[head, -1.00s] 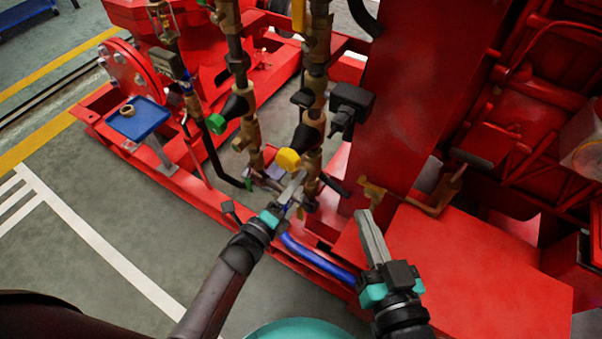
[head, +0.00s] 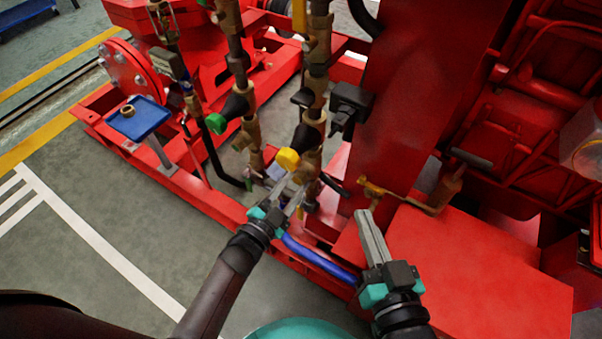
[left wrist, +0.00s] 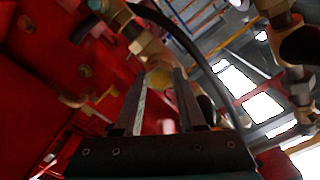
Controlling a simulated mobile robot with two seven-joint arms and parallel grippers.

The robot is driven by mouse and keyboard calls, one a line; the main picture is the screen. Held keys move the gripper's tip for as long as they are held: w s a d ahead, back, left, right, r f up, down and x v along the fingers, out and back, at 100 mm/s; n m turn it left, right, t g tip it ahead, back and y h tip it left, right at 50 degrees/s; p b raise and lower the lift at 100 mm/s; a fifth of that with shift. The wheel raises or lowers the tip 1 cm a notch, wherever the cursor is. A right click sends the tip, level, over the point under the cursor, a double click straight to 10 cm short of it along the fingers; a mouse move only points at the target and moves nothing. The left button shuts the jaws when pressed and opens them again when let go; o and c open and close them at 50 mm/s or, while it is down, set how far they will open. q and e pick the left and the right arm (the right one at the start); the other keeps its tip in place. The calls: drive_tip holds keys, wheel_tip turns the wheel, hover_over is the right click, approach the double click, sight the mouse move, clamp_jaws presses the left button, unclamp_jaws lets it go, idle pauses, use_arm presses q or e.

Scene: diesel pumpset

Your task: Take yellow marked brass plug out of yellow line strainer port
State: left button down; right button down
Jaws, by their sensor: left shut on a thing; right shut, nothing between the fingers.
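My left gripper (head: 294,184) reaches up just below the yellow block, at the lower fittings of the yellow line. In the left wrist view, its fingers (left wrist: 160,88) are shut on a round yellowish plug (left wrist: 159,76) at their tips. The plug is against a brass fitting (left wrist: 150,46); I cannot tell how far it sits in the port. My right gripper (head: 364,214) is shut and empty, beside the red column.
A blue tray (head: 152,125) with a brass ring (head: 128,110) on it stands on the frame at left. A blue hose (head: 318,260) runs below my grippers. A brass valve (head: 372,190) is near my right fingertips. The grey floor at left is clear.

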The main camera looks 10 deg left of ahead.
use_arm(q)
drive_tip(key=shift+n, duration=0.6)
drive_tip(key=n, duration=0.5)
drive_tip(key=shift+n, duration=0.3)
drive_tip(key=n, duration=1.2)
drive_tip(key=shift+n, duration=0.3)
drive_tip(key=n, duration=0.5)
drive_tip(key=shift+r+n, duration=0.1)
drive_tip(key=shift+n, duration=0.3)
drive_tip(key=c, duration=0.6)
unclamp_jaws()
